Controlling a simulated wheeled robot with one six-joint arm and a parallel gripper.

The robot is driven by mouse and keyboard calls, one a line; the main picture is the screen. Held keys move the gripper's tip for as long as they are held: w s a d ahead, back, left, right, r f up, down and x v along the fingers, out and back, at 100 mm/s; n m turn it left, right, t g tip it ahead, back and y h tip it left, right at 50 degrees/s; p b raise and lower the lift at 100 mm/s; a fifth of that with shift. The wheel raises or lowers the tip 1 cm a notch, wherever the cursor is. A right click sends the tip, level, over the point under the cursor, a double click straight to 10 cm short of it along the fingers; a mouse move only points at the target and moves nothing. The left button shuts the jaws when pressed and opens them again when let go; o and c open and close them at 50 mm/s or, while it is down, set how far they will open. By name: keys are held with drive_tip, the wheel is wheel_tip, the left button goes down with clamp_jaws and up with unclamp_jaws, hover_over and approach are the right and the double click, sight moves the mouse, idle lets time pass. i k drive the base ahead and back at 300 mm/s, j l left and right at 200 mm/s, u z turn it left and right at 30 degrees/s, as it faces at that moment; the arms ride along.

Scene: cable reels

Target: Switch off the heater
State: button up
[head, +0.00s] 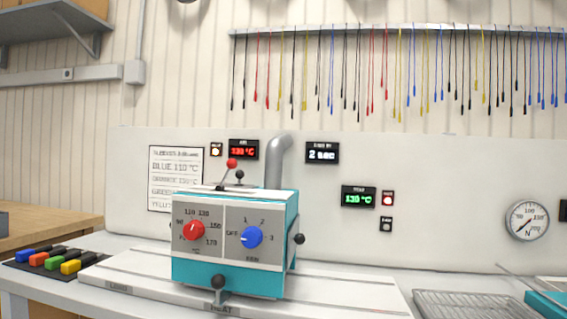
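The heater (235,276) is a teal box with a grey front panel, standing on a pale bench in the middle of the head view. On its left half is a red knob (194,230) with a temperature scale around it; its mark seems to point up, near 130. On its right half is a blue knob (252,237) with OFF at its left and 1, 2, 3 around it; I cannot tell for sure where its mark points. A red-balled lever (232,163) and a black-balled lever (239,175) rise at its top. My gripper is not in view.
Behind stands a white panel with a red 130 °C display (244,150), a "2 sec" display (322,153), a green 130 °C display (358,197) and a round gauge (528,221). Coloured blocks (50,258) lie left, a wire rack (470,304) right. Cables hang above from a rail (400,29).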

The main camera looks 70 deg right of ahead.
sight(232, 164)
drive_tip(key=z, duration=1.45)
